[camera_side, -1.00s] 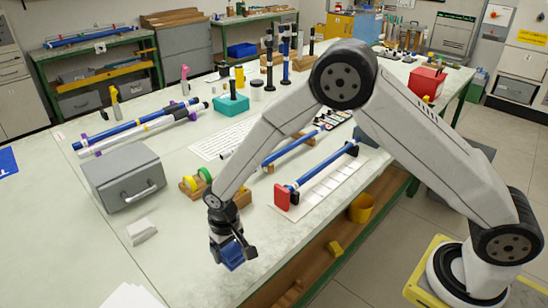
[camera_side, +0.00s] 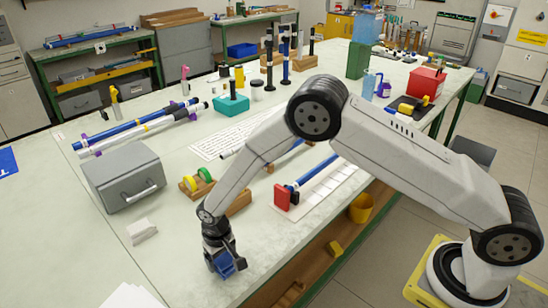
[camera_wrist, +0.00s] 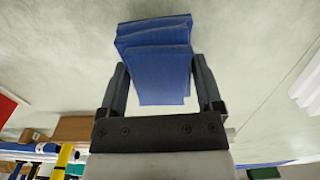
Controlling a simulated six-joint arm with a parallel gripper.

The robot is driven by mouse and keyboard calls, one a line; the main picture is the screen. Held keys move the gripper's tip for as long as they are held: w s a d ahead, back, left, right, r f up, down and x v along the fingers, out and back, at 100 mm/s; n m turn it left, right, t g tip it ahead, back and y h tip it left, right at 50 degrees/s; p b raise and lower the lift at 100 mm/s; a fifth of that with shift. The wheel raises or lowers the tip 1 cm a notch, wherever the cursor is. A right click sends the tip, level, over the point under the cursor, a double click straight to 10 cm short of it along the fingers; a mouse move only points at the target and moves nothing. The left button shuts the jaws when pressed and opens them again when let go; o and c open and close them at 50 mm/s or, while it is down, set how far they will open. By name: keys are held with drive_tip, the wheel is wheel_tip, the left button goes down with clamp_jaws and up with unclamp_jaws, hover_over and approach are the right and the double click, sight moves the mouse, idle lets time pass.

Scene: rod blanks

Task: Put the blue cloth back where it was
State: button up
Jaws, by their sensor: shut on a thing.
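The blue cloth (camera_side: 224,264) is a folded stack between the fingers of my gripper (camera_side: 226,262), low at the front edge area of the pale worktop. In the wrist view the cloth (camera_wrist: 158,60) fills the space between both fingers, and my gripper (camera_wrist: 162,88) is shut on it. Its folded layers show at the top of that view. I cannot tell whether the cloth touches the worktop. A white folded cloth or pad (camera_side: 142,231) lies on the worktop to the left of my gripper.
A grey drawer box (camera_side: 124,178) stands behind left. A wooden block with yellow and green rings (camera_side: 204,175) is behind my gripper. A red-ended blue rod (camera_side: 312,172) lies on a white sheet to the right. White paper (camera_side: 134,297) is at the front left. Bare worktop surrounds my gripper.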

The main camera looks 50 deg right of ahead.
sight(222, 257)
drive_tip(key=shift+f, duration=0.3)
drive_tip(key=shift+f, duration=0.15)
drive_tip(key=o, duration=1)
drive_tip(key=shift+c, duration=0.2)
wheel_tip(222, 257, up, 12)
drive_tip(key=shift+d+r, duration=0.1)
drive_tip(key=shift+r, duration=0.1)
idle(0.5)
